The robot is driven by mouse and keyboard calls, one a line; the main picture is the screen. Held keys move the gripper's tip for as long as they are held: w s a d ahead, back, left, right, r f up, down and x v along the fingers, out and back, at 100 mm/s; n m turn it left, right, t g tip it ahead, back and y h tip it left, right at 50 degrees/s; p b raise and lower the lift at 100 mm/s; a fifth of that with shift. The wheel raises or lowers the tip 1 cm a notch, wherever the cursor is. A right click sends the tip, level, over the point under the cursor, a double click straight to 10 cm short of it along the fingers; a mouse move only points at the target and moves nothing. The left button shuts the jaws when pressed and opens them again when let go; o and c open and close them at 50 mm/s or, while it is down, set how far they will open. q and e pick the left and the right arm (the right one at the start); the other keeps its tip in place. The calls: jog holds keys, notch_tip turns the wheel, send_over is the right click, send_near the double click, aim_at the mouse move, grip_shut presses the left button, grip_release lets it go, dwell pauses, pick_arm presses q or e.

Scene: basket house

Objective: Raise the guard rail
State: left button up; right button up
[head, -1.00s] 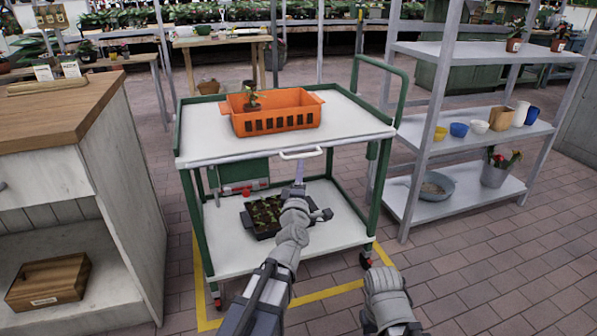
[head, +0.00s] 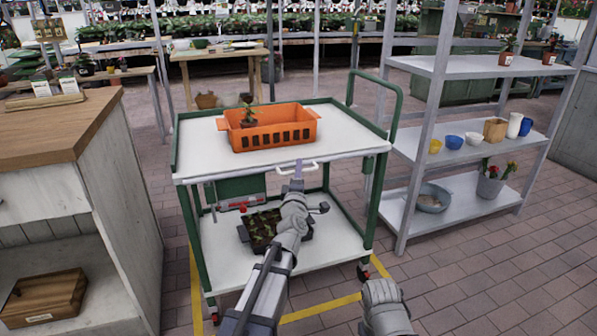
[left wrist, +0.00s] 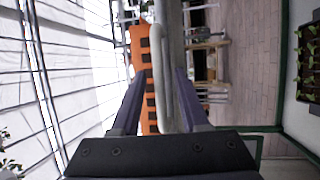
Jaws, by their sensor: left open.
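A white handle (head: 311,165) sticks out from the front edge of the cart's white top shelf (head: 345,135). A green panel (head: 241,187) hangs below that edge; I cannot tell for sure whether it is the guard rail. My left gripper (head: 298,170) is at the handle, with its fingers open. In the left wrist view the pale handle bar (left wrist: 163,75) runs between the two fingers (left wrist: 160,100), and they do not look closed on it. Of my right arm only a grey link shows at the bottom; its gripper is out of view.
An orange crate (head: 285,133) with a small plant stands on the top shelf. A dark seedling tray (head: 262,231) sits on the lower shelf. A wooden-topped cabinet (head: 125,180) is at left, a grey shelf rack (head: 410,205) at right. Brick floor is clear at the front right.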

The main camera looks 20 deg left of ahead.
pick_arm(q)
grip_shut()
dwell(1.4)
